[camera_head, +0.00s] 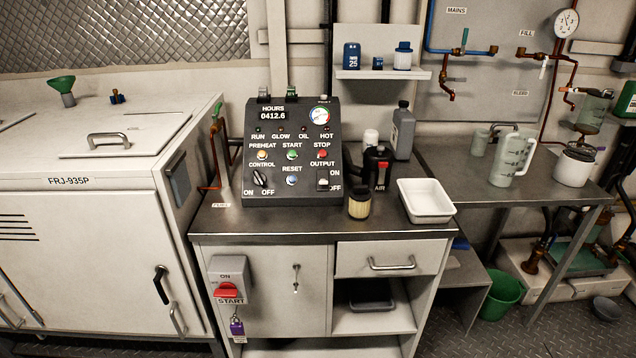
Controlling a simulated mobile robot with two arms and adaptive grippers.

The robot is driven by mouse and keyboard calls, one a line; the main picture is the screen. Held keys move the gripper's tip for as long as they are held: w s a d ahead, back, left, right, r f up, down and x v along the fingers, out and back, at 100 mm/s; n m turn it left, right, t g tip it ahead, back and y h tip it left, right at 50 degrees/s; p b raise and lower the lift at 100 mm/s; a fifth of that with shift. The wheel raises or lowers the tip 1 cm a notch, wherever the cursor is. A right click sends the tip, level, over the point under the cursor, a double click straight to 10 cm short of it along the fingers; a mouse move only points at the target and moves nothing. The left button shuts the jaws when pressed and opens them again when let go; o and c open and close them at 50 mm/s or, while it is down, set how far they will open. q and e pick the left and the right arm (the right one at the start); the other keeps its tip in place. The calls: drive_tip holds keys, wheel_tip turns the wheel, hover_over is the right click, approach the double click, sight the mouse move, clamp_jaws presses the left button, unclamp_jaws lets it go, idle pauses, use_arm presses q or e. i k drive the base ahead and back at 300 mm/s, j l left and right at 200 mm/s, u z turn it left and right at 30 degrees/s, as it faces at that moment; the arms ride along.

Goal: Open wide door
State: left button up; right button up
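A wide white door (85,268) fills the front of the white machine marked FRJ-935P at the left. It looks shut. It has a black handle (161,284) near its right edge and dark vent slots at its left. A metal bar handle (177,319) sits lower down near the machine's right corner. A narrower grey door (270,300) with a small key-like fitting is on the cabinet in the middle, also shut. Neither of my grippers is in view.
A control panel (292,150) stands on the dark cabinet top, with a white tray (425,201) and bottles beside it. A red START switch box (229,278) with a purple padlock (237,327) juts from the cabinet front. A green bucket (503,290) stands at the right.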

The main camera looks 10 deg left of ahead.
sight(87, 260)
drive_tip(key=u, duration=1.9)
